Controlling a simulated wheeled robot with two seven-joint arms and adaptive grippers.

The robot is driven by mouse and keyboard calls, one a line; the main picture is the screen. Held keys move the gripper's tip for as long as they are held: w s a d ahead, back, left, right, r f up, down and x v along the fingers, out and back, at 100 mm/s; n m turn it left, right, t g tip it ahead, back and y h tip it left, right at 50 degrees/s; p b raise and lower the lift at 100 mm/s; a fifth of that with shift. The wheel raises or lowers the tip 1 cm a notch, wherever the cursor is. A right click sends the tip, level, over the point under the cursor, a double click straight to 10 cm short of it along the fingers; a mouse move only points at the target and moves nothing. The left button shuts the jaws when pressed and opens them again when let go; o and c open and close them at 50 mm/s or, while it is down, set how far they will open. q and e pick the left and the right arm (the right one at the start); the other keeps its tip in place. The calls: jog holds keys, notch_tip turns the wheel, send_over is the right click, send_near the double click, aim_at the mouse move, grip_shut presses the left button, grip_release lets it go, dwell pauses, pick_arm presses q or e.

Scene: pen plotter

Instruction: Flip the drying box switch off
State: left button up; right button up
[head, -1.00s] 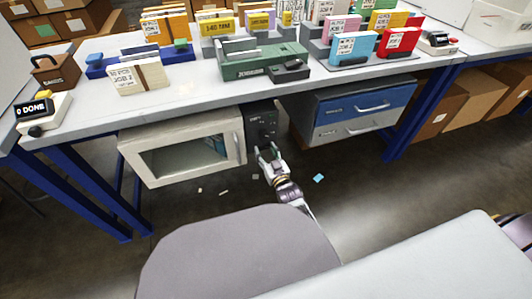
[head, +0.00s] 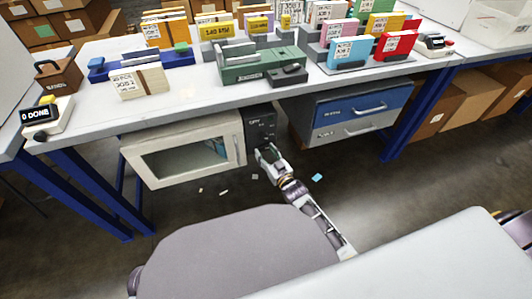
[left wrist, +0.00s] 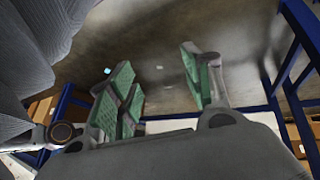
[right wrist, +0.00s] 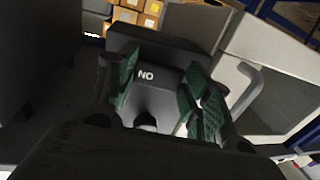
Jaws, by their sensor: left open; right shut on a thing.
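The drying box (head: 185,150), a pale box with a dark window and a handle, sits under the bench and looks closed. A dark switch panel (head: 260,118) stands at its right side. My right gripper (head: 267,153) is at the panel's lower front. In the right wrist view, my right gripper (right wrist: 160,95) has its green-padded fingers around the dark switch (right wrist: 147,118), with an upside-down ON label above it. The switch's exact position is hard to tell. My left gripper (left wrist: 158,75) is open and empty above the floor, outside the head view.
A cabinet with a blue drawer (head: 362,102) and a grey drawer hangs right of the panel. Blue bench legs (head: 408,125) stand farther right. A grey seat-like shape (head: 235,250) is in front. Small scraps lie on open floor.

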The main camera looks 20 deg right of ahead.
jog(key=shift+r+y+p, duration=0.1)
jog(key=shift+y+p, duration=0.2)
pick_arm(q)
jog(key=shift+w+a+r, duration=0.1)
jog(key=shift+a+r, duration=0.05)
jog(key=shift+r, duration=0.45)
jog(key=shift+w+a+r, duration=0.1)
jog(key=shift+r, duration=0.5)
pick_arm(e)
jog(key=shift+n, duration=0.3)
pick_arm(q)
jog(key=shift+s, duration=0.1)
pick_arm(e)
jog(key=o, duration=1)
pick_arm(q)
jog(key=shift+s+f, duration=0.1)
jog(key=shift+f, duration=0.15)
pick_arm(e)
jog(key=shift+d, duration=0.15)
pick_arm(q)
jog(key=shift+r, duration=0.1)
pick_arm(e)
jog(key=shift+v, duration=5.95)
